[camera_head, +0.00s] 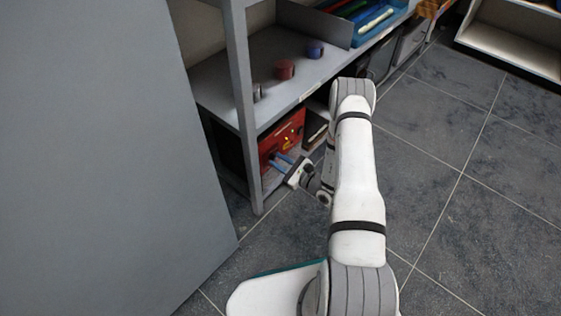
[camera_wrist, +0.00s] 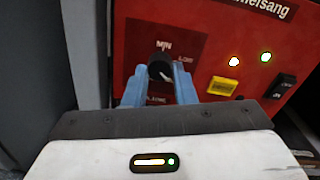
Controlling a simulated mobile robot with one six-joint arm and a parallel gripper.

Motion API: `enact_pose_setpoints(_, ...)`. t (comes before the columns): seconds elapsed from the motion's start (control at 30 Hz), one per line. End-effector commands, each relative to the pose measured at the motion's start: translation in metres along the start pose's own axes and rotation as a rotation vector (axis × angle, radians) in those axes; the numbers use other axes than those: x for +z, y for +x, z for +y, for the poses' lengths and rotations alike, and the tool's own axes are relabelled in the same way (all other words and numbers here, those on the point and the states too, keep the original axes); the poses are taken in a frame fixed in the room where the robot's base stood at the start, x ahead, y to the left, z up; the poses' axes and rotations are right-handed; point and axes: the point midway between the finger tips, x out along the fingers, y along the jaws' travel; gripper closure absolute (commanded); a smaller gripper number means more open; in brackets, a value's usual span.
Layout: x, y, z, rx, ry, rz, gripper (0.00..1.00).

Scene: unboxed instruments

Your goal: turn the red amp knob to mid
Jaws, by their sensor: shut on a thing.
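The red amp (camera_head: 289,132) stands on the lower level of the grey shelf unit; its red front fills much of the wrist view (camera_wrist: 225,50). Its black knob (camera_wrist: 160,69) sits on a darker red panel, with "MIN" printed above it and a label that seems to read "LOW" at its upper right. A pale pointer mark on the knob points down and to the right. My gripper (camera_head: 279,161) reaches the amp's front. In the wrist view its blue fingers (camera_wrist: 160,80) are shut on the knob from both sides. The lettering below the knob is partly hidden.
The amp also bears a yellow button (camera_wrist: 222,86), two lit lamps (camera_wrist: 265,57) and a black switch (camera_wrist: 281,86). A grey shelf post (camera_head: 242,90) stands left of the amp. Small round knobs or cans (camera_head: 285,69) sit on the shelf above. Open tiled floor lies right.

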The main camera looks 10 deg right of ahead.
Motion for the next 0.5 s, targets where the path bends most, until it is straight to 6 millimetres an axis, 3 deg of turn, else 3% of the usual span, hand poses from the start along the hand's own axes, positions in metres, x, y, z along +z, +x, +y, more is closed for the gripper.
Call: enact_pose_setpoints(0.5,-0.0001,0.0003,-0.0011,-0.006,0.246,-0.010,0.99)
